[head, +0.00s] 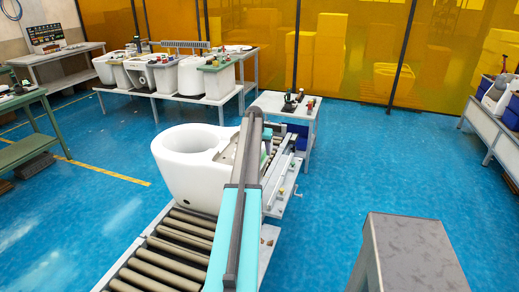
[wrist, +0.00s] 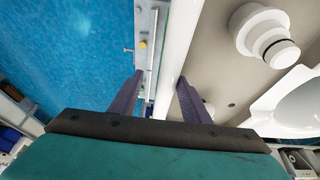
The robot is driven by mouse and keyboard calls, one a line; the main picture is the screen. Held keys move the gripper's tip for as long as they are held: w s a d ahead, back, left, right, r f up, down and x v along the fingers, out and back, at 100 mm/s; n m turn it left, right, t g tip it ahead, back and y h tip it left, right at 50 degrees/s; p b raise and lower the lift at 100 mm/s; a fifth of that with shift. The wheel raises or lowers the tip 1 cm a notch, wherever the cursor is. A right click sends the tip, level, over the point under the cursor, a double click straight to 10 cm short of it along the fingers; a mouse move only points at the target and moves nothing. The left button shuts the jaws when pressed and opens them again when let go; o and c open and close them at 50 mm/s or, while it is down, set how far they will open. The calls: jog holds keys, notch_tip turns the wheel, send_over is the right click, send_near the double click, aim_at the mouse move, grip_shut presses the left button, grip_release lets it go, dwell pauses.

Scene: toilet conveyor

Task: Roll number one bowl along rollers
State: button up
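A white toilet bowl (head: 185,165) stands on the conveyor rollers (head: 165,262) in the head view, its round opening facing up. My arm reaches over its right side, and its end is mostly hidden there. In the wrist view the bowl's white edge (wrist: 176,45) runs between the two dark fingers of my gripper (wrist: 160,78). The fingers are spread, with a clear gap between the left finger and the edge. The right finger lies close to the edge; I cannot tell whether it touches.
A metal side rail (head: 285,180) runs along the conveyor's right. A small table (head: 290,105) stands behind its far end. A long bench (head: 180,75) with several white ceramics is at the back. A grey block (head: 410,250) is at front right.

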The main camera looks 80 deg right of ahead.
jog(key=shift+w, duration=0.4)
jog(key=shift+w+a+r, duration=0.2)
jog(key=shift+a+r, duration=0.05)
jog(key=shift+r, duration=0.25)
jog(key=b+v, duration=0.3)
jog(key=v, duration=0.9)
jog(key=shift+s+a+r, duration=0.15)
jog(key=shift+s+r, duration=0.1)
jog(key=shift+r, duration=0.05)
jog(key=shift+s, duration=0.1)
jog(key=s+a+r+p, duration=0.2)
jog(key=s+r+p, duration=0.1)
jog(key=s, duration=1.4)
jog(key=shift+s, duration=0.3)
